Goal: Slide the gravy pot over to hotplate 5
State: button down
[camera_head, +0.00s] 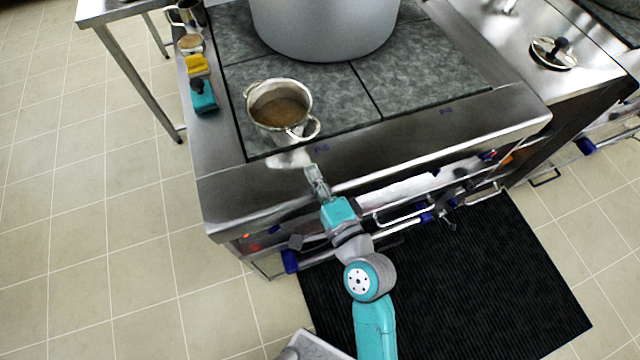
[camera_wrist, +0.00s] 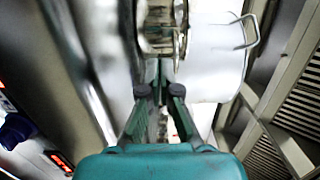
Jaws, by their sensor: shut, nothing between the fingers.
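The gravy pot (camera_head: 281,108) is a small pale metal pot with two side handles and brown contents. It stands upright on the front left hotplate (camera_head: 345,100). My gripper (camera_head: 297,136) is shut and empty, low at the pot's front side near its right handle. Blue marks on the stove's front edge are too small to read, so I cannot tell which plate is hotplate 5.
A large stockpot (camera_head: 325,25) stands on the plates behind. The front right hotplate (camera_head: 425,85) is largely clear. A yellow item (camera_head: 196,66), a teal item (camera_head: 204,96) and a metal jug (camera_head: 190,12) line the left edge. A lid (camera_head: 553,53) lies on the right counter.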

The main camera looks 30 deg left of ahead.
aim_at(293, 144)
jog(key=x, duration=0.8)
jog(key=shift+w+a, duration=0.2)
jog(key=shift+w, duration=0.05)
jog(key=shift+x, duration=1.5)
